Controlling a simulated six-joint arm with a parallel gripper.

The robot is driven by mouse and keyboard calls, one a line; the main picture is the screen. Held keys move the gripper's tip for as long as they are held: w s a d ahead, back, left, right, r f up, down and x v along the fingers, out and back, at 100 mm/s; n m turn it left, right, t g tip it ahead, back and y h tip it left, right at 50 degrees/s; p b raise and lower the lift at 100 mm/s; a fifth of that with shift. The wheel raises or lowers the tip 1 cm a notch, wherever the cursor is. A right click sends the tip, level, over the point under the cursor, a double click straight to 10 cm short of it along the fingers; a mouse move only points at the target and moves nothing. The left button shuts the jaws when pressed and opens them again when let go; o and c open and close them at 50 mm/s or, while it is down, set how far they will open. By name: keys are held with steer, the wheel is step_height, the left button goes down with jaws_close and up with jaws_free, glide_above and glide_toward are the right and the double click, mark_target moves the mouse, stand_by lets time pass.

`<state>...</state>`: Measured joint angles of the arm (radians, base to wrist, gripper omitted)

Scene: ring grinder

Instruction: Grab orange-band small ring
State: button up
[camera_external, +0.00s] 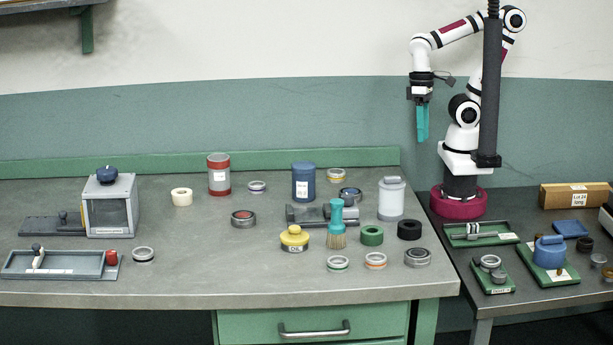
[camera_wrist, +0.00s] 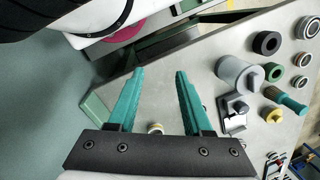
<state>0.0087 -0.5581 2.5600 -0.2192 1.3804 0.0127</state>
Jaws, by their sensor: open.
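My gripper (camera_external: 422,138) hangs high above the back right of the bench, pointing down, far from the ring. In the wrist view its teal fingers (camera_wrist: 158,73) are apart with nothing held between them.
Bare bench lies in front of the ring.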

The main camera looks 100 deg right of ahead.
stand_by(0.3)
steer(key=o, duration=0.7)
